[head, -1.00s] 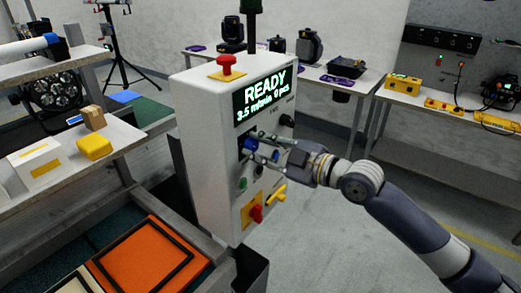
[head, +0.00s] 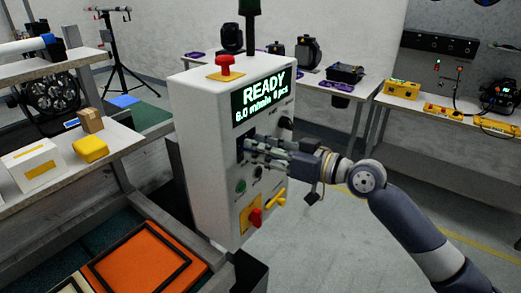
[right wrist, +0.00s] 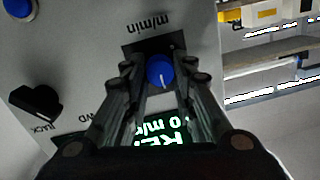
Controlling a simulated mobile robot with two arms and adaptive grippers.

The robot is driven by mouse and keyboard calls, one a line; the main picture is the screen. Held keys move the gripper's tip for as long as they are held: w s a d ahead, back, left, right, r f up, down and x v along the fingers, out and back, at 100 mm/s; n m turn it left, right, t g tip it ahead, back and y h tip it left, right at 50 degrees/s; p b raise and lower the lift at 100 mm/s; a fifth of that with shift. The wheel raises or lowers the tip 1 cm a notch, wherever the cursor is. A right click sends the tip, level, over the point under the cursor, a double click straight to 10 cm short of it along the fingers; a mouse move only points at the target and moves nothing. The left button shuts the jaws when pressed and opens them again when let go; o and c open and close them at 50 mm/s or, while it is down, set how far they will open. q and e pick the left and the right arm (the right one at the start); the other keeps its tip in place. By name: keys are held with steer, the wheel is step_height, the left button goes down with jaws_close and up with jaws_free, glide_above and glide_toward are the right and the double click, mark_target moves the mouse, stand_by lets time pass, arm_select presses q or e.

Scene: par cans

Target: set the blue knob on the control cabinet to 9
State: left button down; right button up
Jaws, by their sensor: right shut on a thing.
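The control cabinet (head: 205,140) is a white upright box. Its lit display (head: 263,98) reads READY, with a line that looks like 6.0 m/min, 0 pcs. The blue knob (right wrist: 160,72) sits on a dark plate under the upside-down label m/min in the right wrist view, a white mark on its face. My right gripper (head: 248,148) is at the cabinet front, its fingers shut around the knob; it also shows in the right wrist view (right wrist: 160,78). In the head view the fingers hide the knob. My left gripper is in neither view.
A black selector knob (right wrist: 35,102) is beside the blue knob. A red mushroom button (head: 225,65) tops the cabinet. A red switch (head: 255,217) and yellow handle (head: 275,198) sit below my gripper. A shelf with boxes (head: 35,168) stands left; floor is free at right.

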steer(key=shift+f+m+y+p, duration=0.15)
steer(key=shift+m+p, duration=0.35)
steer(key=shift+m, duration=1.65)
steer(key=shift+f+m+y+p, duration=0.1)
steer(key=shift+m+y+p, duration=0.3)
steer(key=shift+m, duration=1.7)
steer(key=shift+f+m+y+p, duration=0.1)
steer(key=shift+m+p, duration=0.5)
steer(key=shift+m, duration=1.55)
steer(key=o, duration=1.1)
steer(key=shift+w, duration=0.1)
steer(key=shift+c, duration=0.2)
steer(key=shift+d, duration=0.15)
steer(key=v, duration=1.1)
steer(key=shift+s+d, duration=0.3)
steer(key=shift+s, duration=0.05)
